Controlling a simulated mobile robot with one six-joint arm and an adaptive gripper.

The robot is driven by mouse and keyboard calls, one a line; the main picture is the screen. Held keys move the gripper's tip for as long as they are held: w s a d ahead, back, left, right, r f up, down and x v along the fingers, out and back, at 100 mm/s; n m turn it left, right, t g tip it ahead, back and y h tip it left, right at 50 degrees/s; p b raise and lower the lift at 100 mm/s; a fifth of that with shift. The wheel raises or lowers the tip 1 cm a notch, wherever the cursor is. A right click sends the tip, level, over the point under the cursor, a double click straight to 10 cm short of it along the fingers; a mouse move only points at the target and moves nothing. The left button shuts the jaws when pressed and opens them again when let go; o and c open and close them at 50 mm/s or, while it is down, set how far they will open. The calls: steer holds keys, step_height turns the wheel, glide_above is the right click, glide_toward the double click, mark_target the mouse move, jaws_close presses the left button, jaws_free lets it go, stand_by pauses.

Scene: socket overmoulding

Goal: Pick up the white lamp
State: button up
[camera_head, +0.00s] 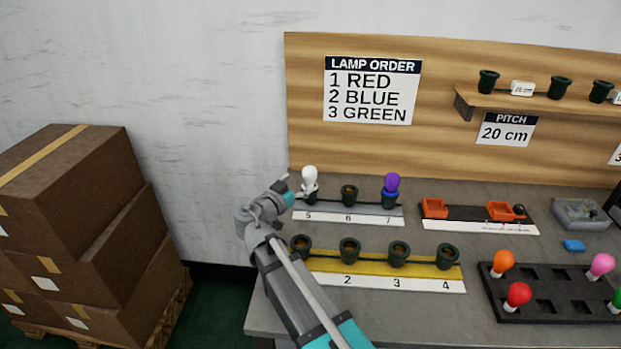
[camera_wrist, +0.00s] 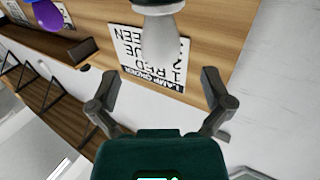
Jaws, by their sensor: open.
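The white lamp (camera_head: 309,178) stands upright in the dark socket above number 5, at the left end of the grey rear strip. In the wrist view, which is upside down, the white lamp (camera_wrist: 160,42) shows at the top middle, with its dark socket (camera_wrist: 158,6) at the frame edge. My gripper (camera_wrist: 161,78) is open, its two fingers spread to either side below the lamp in that picture, not closed on it. In the head view my gripper (camera_head: 291,193) is just left of the lamp, its fingers hard to make out.
A purple lamp (camera_head: 392,183) stands at 7; socket 6 (camera_head: 349,194) is empty. A yellow strip (camera_head: 386,266) with empty sockets lies in front. A black tray (camera_head: 548,303) holds coloured lamps. The wooden back panel (camera_head: 440,140) rises behind. Cardboard boxes (camera_head: 90,205) stand left.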

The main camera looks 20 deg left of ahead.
mark_target(305, 177)
steer(key=shift+w, duration=0.1)
steer(key=shift+x, duration=2.55)
steer(key=shift+c, duration=0.3)
steer(key=c, duration=1.3)
steer(key=shift+o, duration=0.2)
